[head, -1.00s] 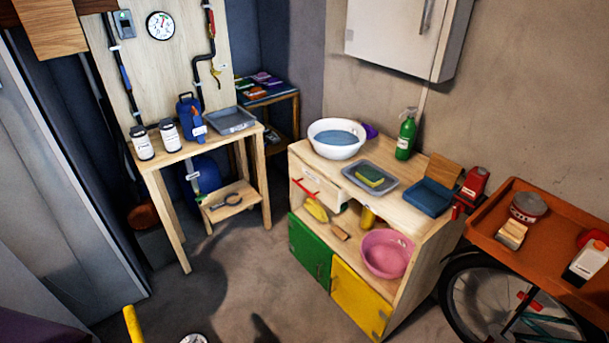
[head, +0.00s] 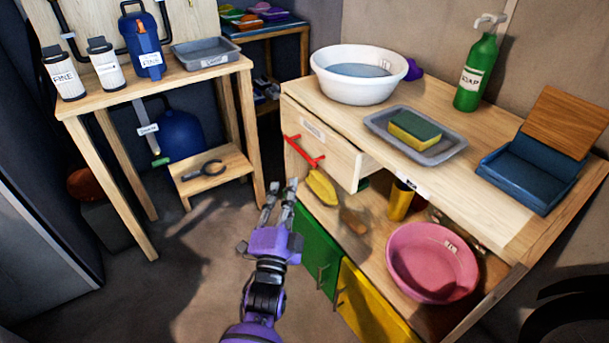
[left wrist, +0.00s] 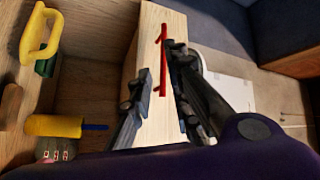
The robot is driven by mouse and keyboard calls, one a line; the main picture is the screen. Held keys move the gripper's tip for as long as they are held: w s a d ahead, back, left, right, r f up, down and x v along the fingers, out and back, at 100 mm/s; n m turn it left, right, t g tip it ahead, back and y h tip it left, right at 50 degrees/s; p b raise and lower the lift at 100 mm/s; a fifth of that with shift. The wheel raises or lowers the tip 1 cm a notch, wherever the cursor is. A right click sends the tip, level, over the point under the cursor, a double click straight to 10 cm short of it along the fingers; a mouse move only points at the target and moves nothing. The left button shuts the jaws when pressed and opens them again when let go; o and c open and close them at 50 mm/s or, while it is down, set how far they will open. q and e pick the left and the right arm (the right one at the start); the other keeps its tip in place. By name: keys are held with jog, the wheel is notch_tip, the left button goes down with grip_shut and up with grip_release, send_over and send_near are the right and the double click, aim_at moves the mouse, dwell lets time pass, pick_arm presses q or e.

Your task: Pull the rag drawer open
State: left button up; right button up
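The rag drawer (head: 322,150) is in the upper left of the wooden cabinet, its pale front standing out a little from the cabinet, with part of its side showing. Its red bar handle (head: 303,151) is on the front; the handle also shows in the left wrist view (left wrist: 183,75). My purple left gripper (head: 280,192) is in front of and below the drawer, apart from the handle in the head view. In the wrist view its fingers (left wrist: 160,65) are spread, with the handle near the right finger. Contact cannot be told. My right gripper is not in view.
A white basin (head: 350,90) and a grey tray with a sponge (head: 415,128) stand on the cabinet top. A yellow brush-like thing (head: 322,187) and a pink bowl (head: 430,265) are on the shelf below. A workbench (head: 150,95) stands left.

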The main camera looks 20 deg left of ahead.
pick_arm(q)
jog(key=t+y+b, duration=0.1)
jog(key=t+b, duration=0.1)
jog(key=b, duration=0.1)
send_near(301, 150)
jog(key=w, duration=0.2)
jog(key=shift+m, duration=0.3)
jog(key=x, duration=0.5)
jog(key=b+x, duration=0.1)
jog(key=x, duration=0.2)
jog(key=shift+s+a+r, duration=0.1)
jog(key=shift+a, duration=0.2)
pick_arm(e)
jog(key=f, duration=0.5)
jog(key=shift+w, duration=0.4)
pick_arm(q)
grip_shut()
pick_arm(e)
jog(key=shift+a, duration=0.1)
